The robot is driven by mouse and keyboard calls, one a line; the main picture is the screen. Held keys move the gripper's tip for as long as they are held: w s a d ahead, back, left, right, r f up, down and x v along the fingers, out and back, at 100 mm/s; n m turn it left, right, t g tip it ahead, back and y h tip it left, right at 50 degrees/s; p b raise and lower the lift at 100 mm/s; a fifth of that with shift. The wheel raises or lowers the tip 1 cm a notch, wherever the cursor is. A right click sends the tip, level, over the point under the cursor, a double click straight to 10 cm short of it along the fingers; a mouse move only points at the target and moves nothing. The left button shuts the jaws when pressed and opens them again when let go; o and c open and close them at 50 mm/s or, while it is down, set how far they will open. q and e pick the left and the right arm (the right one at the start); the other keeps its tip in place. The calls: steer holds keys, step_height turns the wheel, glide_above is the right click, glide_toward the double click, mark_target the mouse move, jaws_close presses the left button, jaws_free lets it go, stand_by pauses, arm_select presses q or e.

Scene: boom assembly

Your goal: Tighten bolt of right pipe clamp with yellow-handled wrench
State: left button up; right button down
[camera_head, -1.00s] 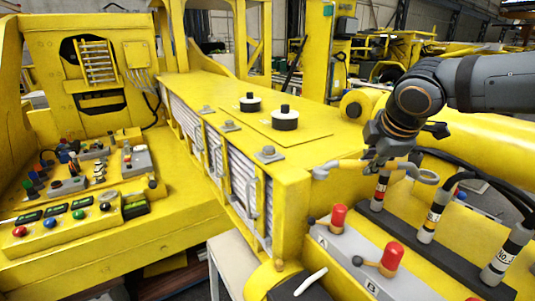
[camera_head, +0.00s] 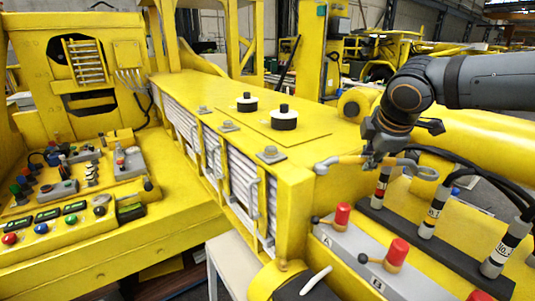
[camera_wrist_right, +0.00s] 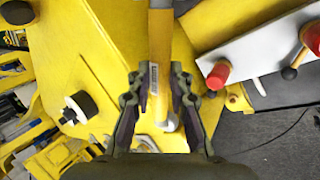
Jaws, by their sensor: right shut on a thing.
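In the head view my right gripper (camera_head: 378,158) is shut on the wrench (camera_head: 349,159), which has a yellow handle and grey ends. It holds the wrench roughly level, beside the near right end of the yellow boom. The open jaw points left near the boom's corner and the ring end points right. The right wrist view shows the yellow handle (camera_wrist_right: 160,55) between the fingers (camera_wrist_right: 157,90). A hex bolt on a grey plate (camera_head: 270,154) sits on the boom's top near edge, left of the wrench, apart from it. I cannot tell which clamp is the right pipe clamp. My left gripper is out of view.
Upright labelled hose fittings (camera_head: 432,215) stand in a black rail below and right of the wrench. A grey box with red-knobbed levers (camera_head: 342,217) is in front. Two black-and-white knobs (camera_head: 284,118) stand on the boom. A control panel (camera_head: 70,205) is at left.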

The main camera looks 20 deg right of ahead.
steer(key=shift+w+d, duration=0.1)
steer(key=shift+d, duration=0.05)
steer(key=shift+d+r, duration=0.1)
steer(key=shift+r+m, duration=0.1)
steer(key=shift+m, duration=0.2)
steer(key=shift+w, duration=0.1)
steer(key=shift+w+d, duration=0.1)
steer(key=shift+w+r+m+h, duration=0.3)
steer(key=shift+m+h, duration=0.1)
steer(key=shift+m, duration=0.1)
steer(key=shift+d, duration=0.15)
